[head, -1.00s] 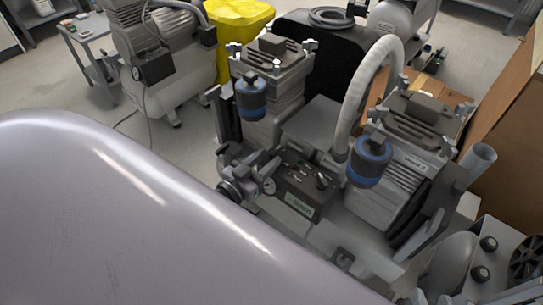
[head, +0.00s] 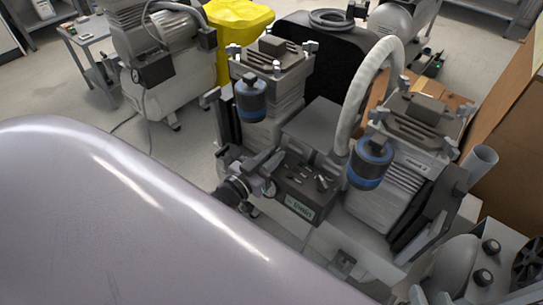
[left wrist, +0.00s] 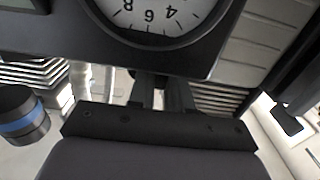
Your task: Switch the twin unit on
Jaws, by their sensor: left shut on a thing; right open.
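The twin unit stands at the centre of the head view, with two grey finned pump heads (head: 414,115) and two blue-banded filters (head: 371,163). Its dark control box (head: 305,180) sits between them, with small switches on top and a green label. A round pressure gauge (left wrist: 150,12) shows upside down at the top of the left wrist view. My left gripper (head: 262,167) is at the left end of the control box. In the left wrist view its fingers (left wrist: 160,97) reach past the box's edge, shut on what seems the switch, which is mostly hidden. My right gripper is not in view.
A hose (head: 362,85) arches over the unit. Another compressor (head: 160,60) and a yellow bin (head: 240,35) stand behind on the left. Cardboard boxes (head: 505,130) are close on the right. A white device with black knobs (head: 484,262) stands at the lower right.

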